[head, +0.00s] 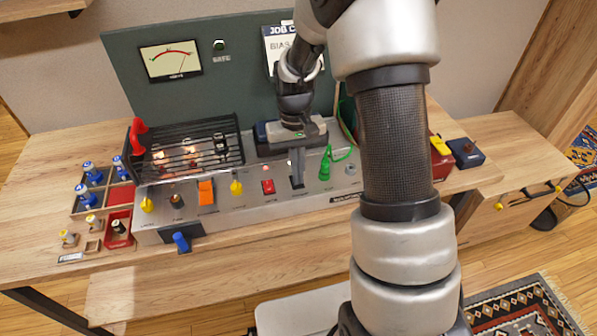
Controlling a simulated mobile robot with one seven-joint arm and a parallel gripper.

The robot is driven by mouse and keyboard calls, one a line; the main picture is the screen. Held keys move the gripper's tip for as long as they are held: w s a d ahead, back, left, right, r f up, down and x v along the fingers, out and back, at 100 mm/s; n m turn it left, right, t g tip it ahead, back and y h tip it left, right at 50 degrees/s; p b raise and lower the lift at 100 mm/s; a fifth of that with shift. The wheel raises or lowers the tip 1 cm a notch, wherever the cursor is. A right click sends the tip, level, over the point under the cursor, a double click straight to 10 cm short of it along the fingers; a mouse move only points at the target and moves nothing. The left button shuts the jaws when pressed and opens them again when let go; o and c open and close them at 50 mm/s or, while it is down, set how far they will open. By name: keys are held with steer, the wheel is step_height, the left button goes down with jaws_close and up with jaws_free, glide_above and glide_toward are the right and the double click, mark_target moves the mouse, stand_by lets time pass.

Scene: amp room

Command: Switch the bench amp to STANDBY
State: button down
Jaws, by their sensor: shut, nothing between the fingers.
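The bench amp (320,199) sits on the wooden bench with its sloped grey control panel facing me. The panel carries a left yellow knob (147,205), an orange switch (206,191), another yellow knob (236,188), a red switch (268,186) and a green plug (325,170). The labels below them are too small to read, so I cannot tell which control is marked STANDBY. My gripper (297,178) is shut and empty, pointing down at the panel between the red switch and the green plug. It hides the spot under its fingertips; I cannot tell whether it touches.
A black cage (185,150) with glowing tubes and a red handle (138,135) stands left of the gripper. A meter (171,61) is on the green back panel. A wooden tray (84,207) holds blue-and-white parts at left. A blue clip (181,241) juts from the amp's front.

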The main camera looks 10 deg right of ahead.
steer(key=shift+w+f, duration=0.1)
steer(key=shift+f, duration=0.4)
steer(key=shift+w+r+p, duration=0.1)
steer(key=shift+r+p, duration=0.35)
steer(key=shift+r, duration=0.05)
step_height(320, 180, up, 14)
steer(key=w+p, duration=0.1)
steer(key=p, duration=0.3)
steer(key=shift+w, duration=0.15)
